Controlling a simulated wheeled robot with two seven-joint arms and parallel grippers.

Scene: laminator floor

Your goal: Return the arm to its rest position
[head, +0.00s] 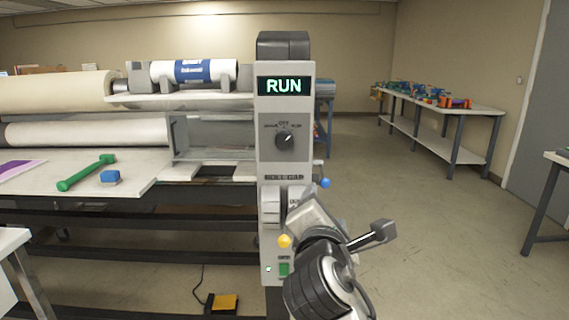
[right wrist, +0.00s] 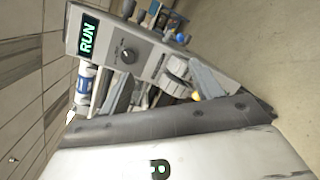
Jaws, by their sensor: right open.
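My right gripper (head: 305,208) is in front of the lower part of the laminator's control column (head: 285,105), covering some of its switches. In the right wrist view the gripper (right wrist: 162,88) is open, its two fingers apart with nothing between them. The column's display (head: 283,86) reads RUN in green. Below it is a dark rotary knob (head: 285,140), which the gripper is clear of. The column, display and knob also show tilted in the right wrist view. My left arm is not in view.
A yellow ball knob (head: 285,241) and a blue one (head: 324,183) are close to my right gripper. A yellow pedal (head: 224,303) is on the floor. Open floor lies to the right.

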